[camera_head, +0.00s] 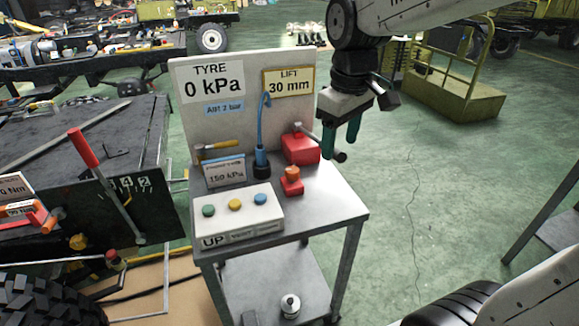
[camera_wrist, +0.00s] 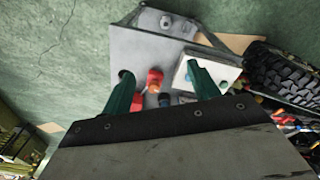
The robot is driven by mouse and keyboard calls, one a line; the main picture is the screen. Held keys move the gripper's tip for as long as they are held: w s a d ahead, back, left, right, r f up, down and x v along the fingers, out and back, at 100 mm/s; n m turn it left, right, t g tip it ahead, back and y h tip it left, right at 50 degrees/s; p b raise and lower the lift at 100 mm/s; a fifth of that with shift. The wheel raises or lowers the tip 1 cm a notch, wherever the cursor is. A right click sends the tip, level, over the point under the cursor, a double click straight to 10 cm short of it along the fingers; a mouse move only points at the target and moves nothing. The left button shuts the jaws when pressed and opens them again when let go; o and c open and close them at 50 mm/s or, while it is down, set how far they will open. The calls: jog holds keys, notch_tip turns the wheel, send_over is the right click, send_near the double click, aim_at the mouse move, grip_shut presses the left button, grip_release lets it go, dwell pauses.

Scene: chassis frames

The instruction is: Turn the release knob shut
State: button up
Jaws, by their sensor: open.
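A small orange knob (camera_head: 292,171) sits on a red base on the metal cart (camera_head: 335,205); it looks like the release knob, though no label confirms it. Behind it is a red block (camera_head: 301,148) with a grey lever ending in a black grip (camera_head: 340,157). My gripper (camera_head: 341,143) hangs at the right of the cart, above and to the right of the knob, with its green fingers apart and nothing between them. In the wrist view, the knob (camera_wrist: 155,75) shows between the spread fingers (camera_wrist: 158,70), lower down and apart from them.
A white box with green, yellow and blue buttons (camera_head: 236,214) stands at the cart's front left. A backboard (camera_head: 240,130) carries signs reading 0 kPa and 30 mm. A blue hose (camera_head: 262,125) rises behind the knob. Open floor (camera_head: 410,190) lies to the right.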

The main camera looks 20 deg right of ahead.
jog(key=w+f+n, duration=0.2)
jog(key=w+f, duration=0.1)
jog(key=w, duration=0.6)
jog(key=n, duration=0.5)
send_over(292, 169)
jog(key=shift+g, duration=0.4)
notch_tip(292, 169, down, 10)
jog(key=shift+s+f, duration=0.15)
jog(key=shift+f, duration=0.1)
notch_tip(292, 169, down, 7)
jog(key=shift+r, duration=0.1)
jog(key=shift+f, duration=0.5)
jog(key=shift+c, duration=0.2)
jog(key=c, duration=0.9)
